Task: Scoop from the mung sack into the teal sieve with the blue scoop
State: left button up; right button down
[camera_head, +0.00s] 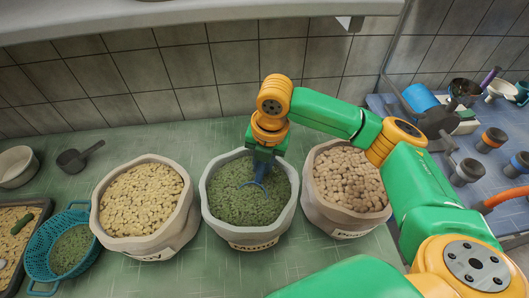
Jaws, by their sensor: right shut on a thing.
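The mung sack (249,237) stands in the middle of the counter, a pale open sack full of green beans. My right gripper (263,158) points down over it and is shut on the blue scoop (257,184). The scoop's curved blue edge shows at the surface of the beans; how much of it is buried I cannot tell. The gripper's fingers are small and partly hidden by the wrist. The teal sieve (36,261) lies at the far left with some green beans in it. My left gripper is not in view.
A sack of yellow beans (140,246) stands left of the mung sack and a sack of tan beans (345,222) right of it. A dark scoop (72,161) and a pale bowl (17,166) lie behind the sieve. A blue table (480,190) with cups is at right.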

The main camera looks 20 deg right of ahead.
jog(key=shift+w+a+f+g+y, duration=0.25)
jog(key=shift+w+f+g+y, duration=0.2)
jog(key=shift+f+y, duration=0.2)
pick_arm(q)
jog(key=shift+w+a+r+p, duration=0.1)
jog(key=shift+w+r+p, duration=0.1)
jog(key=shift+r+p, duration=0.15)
pick_arm(e)
jog(key=shift+w+f, duration=0.25)
jog(key=shift+f, duration=0.25)
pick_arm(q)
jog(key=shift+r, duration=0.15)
pick_arm(e)
jog(key=shift+r, duration=0.1)
